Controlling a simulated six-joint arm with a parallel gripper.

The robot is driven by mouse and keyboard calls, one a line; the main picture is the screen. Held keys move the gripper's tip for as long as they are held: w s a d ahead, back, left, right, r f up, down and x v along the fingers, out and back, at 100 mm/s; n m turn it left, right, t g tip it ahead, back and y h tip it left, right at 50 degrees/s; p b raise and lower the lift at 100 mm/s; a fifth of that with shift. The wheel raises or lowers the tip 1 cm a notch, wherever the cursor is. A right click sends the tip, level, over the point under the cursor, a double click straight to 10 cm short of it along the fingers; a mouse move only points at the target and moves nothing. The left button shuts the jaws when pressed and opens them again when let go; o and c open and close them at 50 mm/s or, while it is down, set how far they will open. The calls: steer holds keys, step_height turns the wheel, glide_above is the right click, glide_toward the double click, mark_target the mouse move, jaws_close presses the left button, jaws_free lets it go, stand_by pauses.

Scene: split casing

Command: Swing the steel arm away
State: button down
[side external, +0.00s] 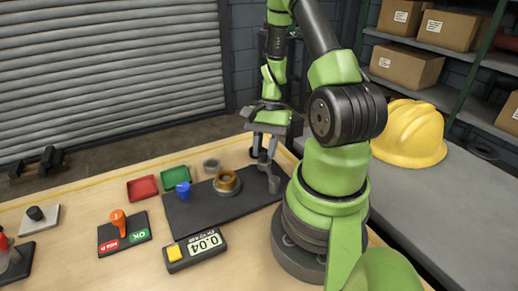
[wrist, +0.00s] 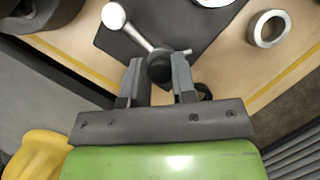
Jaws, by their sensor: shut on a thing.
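The steel arm (wrist: 137,34) shows in the wrist view as a thin bar running from a round pale post (wrist: 114,15) to a dark knob (wrist: 160,67). My gripper (wrist: 159,68) is shut on the knob, one finger on each side. In the side external view my gripper (side external: 262,150) points down at the far right end of the dark mat (side external: 185,222), and a short grey post (side external: 273,185) stands beside it. A casing with a brass-coloured ring (side external: 227,181) sits on the mat to the left, apart from my gripper. The fingers partly hide the knob.
A loose grey ring (side external: 211,165) lies behind the mat. A blue part (side external: 183,188), green tray (side external: 175,178) and red tray (side external: 143,187) are left of the casing. A display box (side external: 195,248) and an orange-lever panel (side external: 123,230) stand in front.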

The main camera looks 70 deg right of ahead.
steer(key=shift+s+d+m+t, duration=0.3)
steer(key=shift+s+m+t, duration=0.15)
steer(key=shift+m, duration=0.35)
steer(key=c, duration=0.9)
jaws_free()
steer(key=v, duration=1)
